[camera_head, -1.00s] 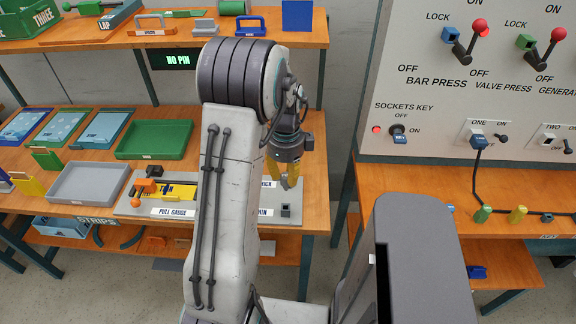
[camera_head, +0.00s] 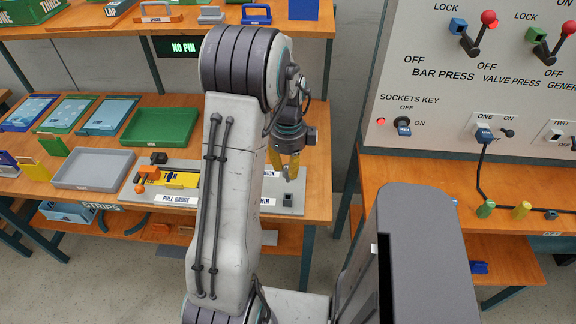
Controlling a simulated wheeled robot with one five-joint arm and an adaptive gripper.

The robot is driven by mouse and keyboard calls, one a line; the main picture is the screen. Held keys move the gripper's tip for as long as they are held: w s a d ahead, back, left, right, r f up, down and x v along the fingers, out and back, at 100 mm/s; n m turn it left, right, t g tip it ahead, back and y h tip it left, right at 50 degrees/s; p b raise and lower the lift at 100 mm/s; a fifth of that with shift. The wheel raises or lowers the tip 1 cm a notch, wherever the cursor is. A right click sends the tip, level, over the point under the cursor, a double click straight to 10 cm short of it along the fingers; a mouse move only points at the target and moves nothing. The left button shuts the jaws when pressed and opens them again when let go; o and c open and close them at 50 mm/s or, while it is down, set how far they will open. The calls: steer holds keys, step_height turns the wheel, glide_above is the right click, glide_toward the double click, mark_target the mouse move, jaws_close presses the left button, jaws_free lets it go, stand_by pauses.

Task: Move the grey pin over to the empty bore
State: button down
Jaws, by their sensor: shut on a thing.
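My gripper (camera_head: 285,168) has yellow fingers and hangs pointing down over the right end of the pale fixture board (camera_head: 222,199). It is shut on a small grey piece (camera_head: 291,172), which looks like the grey pin and shows at the fingertips. The piece appears to be above the board, apart from it. A small dark grey block (camera_head: 288,199) stands on the board just below it in the picture, near a partly hidden label ending in "IN". I cannot make out a bore in the block. My arm hides the middle of the board.
A yellow gauge (camera_head: 180,180) with an orange knob sits on the board's left part. Grey (camera_head: 100,169) and green (camera_head: 160,128) trays lie left of and behind it. A "NO PIN" display (camera_head: 184,47) hangs under the upper shelf. A switch panel (camera_head: 480,90) stands right.

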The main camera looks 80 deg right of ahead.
mark_target(288, 180)
steer(key=shift+f, duration=0.15)
steer(key=shift+f+b, duration=2.4)
steer(key=shift+f, duration=0.4)
steer(key=shift+f+b, duration=1.85)
steer(key=shift+f, duration=0.15)
steer(key=c, duration=1)
jaws_free()
step_height(288, 180, up, 12)
stand_by(1.0)
